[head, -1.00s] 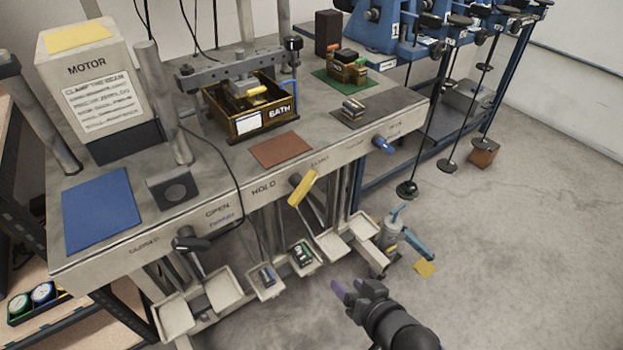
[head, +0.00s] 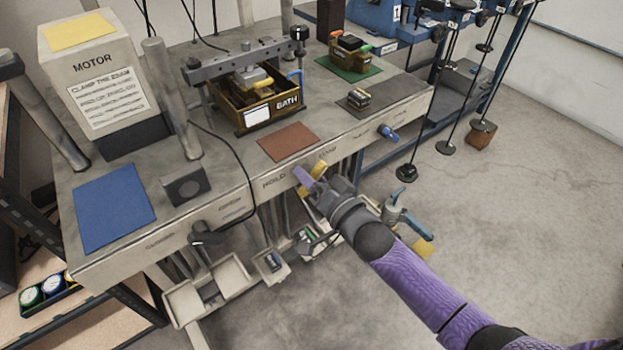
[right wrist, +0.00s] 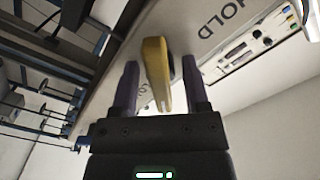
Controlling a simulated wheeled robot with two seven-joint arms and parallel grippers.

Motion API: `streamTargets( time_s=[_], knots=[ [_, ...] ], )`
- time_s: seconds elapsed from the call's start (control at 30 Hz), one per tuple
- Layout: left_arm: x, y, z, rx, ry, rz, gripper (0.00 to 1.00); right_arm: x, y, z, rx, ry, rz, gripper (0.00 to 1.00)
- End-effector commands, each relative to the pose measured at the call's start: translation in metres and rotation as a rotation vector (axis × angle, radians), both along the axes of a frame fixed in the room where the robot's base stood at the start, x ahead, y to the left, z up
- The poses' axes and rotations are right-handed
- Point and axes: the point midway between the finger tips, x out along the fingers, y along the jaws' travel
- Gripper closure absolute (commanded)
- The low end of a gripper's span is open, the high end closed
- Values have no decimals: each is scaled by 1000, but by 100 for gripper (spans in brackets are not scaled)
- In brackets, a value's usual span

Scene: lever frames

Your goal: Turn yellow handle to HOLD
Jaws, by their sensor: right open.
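The yellow handle (head: 319,167) is on the front face of the bench, right of the HOLD label (head: 274,183) and just below another label near the edge. In the head view it is partly hidden by my right gripper (head: 308,178). In the right wrist view the yellow handle (right wrist: 156,68) stands between the two purple fingers of my right gripper (right wrist: 163,85). The fingers are open, with a gap showing at the right finger; the left finger is closer to the handle. The HOLD label (right wrist: 215,28) shows beyond it. My left gripper is not in view.
A black lever (head: 207,236) sits further left on the bench front, and a blue knob (head: 387,132) further right. Pale trays (head: 225,275) hang below the bench front. A black cable (head: 240,165) drapes over the edge.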

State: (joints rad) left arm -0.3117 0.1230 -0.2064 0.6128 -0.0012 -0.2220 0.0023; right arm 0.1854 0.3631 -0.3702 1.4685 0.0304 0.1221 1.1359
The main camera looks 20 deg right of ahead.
Motion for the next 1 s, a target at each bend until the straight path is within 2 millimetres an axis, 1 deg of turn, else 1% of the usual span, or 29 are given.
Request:
streamTargets(
  time_s=[0.2, 0.37, 0.4, 0.47, 0.5, 0.77, 1.0],
  knots=[
    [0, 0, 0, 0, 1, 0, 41, 0, 0, 0, 0, 0, 0, 41],
    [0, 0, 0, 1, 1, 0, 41, 0, 0, 0, -1, 0, 0, 75],
    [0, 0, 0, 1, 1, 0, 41, 0, 0, 0, -1, 0, 0, 84],
    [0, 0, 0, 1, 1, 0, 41, 0, 0, 0, -1, 0, 0, 96],
    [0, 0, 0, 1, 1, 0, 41, 0, 0, 0, -1, 0, 0, 100],
    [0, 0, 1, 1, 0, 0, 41, 0, 0, 0, -12, -4, 0, 100],
    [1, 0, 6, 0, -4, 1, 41, 0, 0, 1, -103, -38, -1, 100]
  ],
)
